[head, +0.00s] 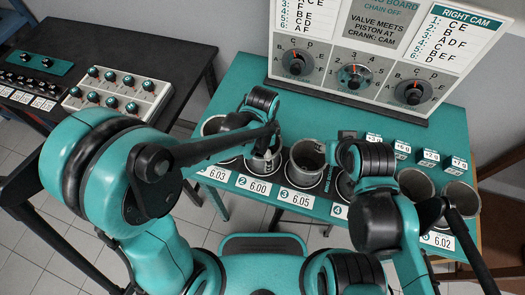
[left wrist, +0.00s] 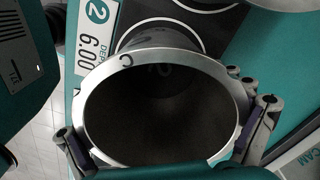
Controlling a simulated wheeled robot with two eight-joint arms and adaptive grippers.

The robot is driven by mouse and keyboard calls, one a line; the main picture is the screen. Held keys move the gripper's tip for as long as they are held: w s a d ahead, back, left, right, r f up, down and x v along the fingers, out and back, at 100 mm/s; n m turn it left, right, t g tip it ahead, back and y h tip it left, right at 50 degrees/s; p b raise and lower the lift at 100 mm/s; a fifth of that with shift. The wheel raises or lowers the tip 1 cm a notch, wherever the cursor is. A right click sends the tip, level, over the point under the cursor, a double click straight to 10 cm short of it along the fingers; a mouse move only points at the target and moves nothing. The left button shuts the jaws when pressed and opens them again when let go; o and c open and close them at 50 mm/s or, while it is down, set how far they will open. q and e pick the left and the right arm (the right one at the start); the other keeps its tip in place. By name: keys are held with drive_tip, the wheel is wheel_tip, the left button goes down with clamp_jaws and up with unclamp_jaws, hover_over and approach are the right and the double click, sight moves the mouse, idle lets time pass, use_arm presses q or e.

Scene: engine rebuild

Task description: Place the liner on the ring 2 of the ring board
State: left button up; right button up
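A grey metal liner (left wrist: 105,67) with a "C" on its rim fills the middle of the left wrist view. My left gripper's fingers (left wrist: 165,138) lie against opposite sides of its wall, closed on it. In the head view this liner (head: 262,165) stands below my left gripper (head: 265,140), at the label "2 6.00" (head: 255,186) of the ring board. A faint "2" shows inside the bore. Whether its lower edge touches the board cannot be told. My right gripper (head: 358,165) is over the right half of the board; its fingertips are hidden.
Other liners stand along the board: one (head: 305,155) at position 3, one (head: 212,125) at the left, others (head: 416,184) at the right. A panel with dials (head: 355,73) rises behind. A dark table with a knob box (head: 117,92) is at the left.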

idle(0.3)
use_arm(q)
drive_tip(key=shift+r, duration=0.2)
wheel_tip(320, 180, up, 12)
drive_tip(key=p, duration=0.4)
drive_tip(key=s+a+r+n+t, duration=0.2)
drive_tip(key=a+n+t, duration=0.1)
drive_tip(key=a+n, duration=0.4)
drive_tip(key=s+a+r+n+t, duration=0.3)
drive_tip(key=a+n, duration=0.4)
drive_tip(key=a, duration=0.3)
drive_tip(key=shift+a+n+t, duration=0.3)
drive_tip(key=shift+n+t, duration=0.1)
drive_tip(key=shift+t, duration=0.2)
drive_tip(key=shift+r, duration=0.1)
wheel_tip(320, 180, down, 5)
drive_tip(key=b, duration=0.5)
